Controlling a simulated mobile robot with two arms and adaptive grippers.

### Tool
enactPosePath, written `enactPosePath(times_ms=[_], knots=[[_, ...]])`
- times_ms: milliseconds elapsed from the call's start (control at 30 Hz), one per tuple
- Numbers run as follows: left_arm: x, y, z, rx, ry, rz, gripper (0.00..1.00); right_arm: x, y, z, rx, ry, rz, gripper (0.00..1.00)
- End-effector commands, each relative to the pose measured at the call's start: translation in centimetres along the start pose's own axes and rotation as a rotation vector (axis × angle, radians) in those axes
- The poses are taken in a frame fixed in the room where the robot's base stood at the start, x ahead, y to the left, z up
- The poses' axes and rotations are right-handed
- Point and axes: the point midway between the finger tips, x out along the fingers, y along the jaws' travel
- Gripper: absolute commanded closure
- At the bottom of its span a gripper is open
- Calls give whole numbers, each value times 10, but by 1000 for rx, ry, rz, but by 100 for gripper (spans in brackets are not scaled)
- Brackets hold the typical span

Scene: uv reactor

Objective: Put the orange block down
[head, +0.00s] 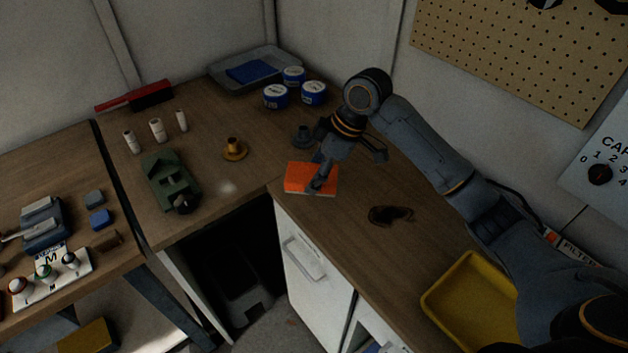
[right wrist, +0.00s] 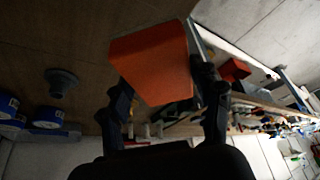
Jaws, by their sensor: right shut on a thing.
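The orange block (head: 298,178) is at the front edge of the wooden worktop, near its inner corner, in the head view. My right gripper (head: 318,180) reaches down to it from the right, with a finger across the block. In the right wrist view the orange block (right wrist: 152,62) sits between the two fingers of the right gripper (right wrist: 165,100), which is shut on it. I cannot tell whether the block touches the worktop or is held just above it. My left gripper is not in view.
A dark funnel-like piece (head: 303,135) stands just behind the block. A brass piece (head: 235,148) and a green model (head: 170,180) are to the left. Blue-and-white tins (head: 275,96) stand at the back. A dark brown item (head: 390,215) and a yellow tray (head: 437,297) lie to the right.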

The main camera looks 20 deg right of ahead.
Motion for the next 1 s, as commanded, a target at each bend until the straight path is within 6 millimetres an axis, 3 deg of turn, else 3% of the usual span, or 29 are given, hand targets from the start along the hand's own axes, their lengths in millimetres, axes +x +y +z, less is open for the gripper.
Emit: enactPosePath(times_ms=[100,233,467,633,1000], knots=[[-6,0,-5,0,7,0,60,24,17,6,4,-4,-7,62],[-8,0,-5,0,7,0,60,39,29,10,2,-3,-5,62],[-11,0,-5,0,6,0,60,54,41,13,3,-4,-4,62],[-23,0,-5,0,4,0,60,74,39,23,3,-4,-5,62],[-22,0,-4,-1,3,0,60,82,40,26,1,-3,-2,62]])
